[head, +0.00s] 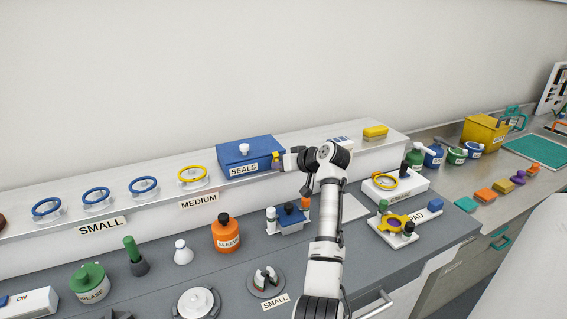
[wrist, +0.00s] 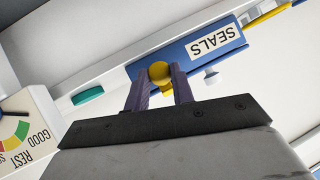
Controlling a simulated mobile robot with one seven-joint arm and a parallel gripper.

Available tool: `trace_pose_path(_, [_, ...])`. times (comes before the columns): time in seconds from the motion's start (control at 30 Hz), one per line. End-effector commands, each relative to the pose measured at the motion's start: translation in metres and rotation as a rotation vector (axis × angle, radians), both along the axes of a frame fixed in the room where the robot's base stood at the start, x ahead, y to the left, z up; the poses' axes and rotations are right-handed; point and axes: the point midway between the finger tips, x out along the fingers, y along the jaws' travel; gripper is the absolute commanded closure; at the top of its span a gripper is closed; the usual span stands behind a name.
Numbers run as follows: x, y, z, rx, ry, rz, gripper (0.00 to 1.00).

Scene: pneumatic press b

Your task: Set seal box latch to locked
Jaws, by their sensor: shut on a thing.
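The blue seal box (head: 238,156), labelled SEALS, sits on the raised white shelf in the head view, its lid down with a white knob on top. It also shows in the wrist view (wrist: 177,57), turned around. The latch has a yellow round knob (wrist: 159,72) at one end of the box. My gripper (wrist: 160,85) is shut on this knob, with a purple finger on either side. In the head view my gripper (head: 278,160) is at the box's right end and hides most of the latch. I cannot tell the latch's set position.
Blue rings (head: 96,195) and a yellow ring (head: 192,175) stand on the shelf left of the box. A yellow block (head: 375,132) lies to its right. An orange SLEEVE bottle (head: 226,235) and a small blue fixture (head: 290,222) stand on the bench below.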

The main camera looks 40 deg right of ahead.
Motion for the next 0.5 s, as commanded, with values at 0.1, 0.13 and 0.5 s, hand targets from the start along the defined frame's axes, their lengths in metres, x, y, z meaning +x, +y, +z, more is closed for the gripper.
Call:
trace_pose_path(0.1, [0.004, 0.0, 0.01, 0.025, 0.111, 0.003, 0.99])
trace_pose_path(0.13, [0.005, 0.0, 0.011, 0.031, 0.138, 0.003, 0.99])
trace_pose_path(0.5, [0.01, -0.002, 0.018, 0.081, 0.334, 0.002, 0.99])
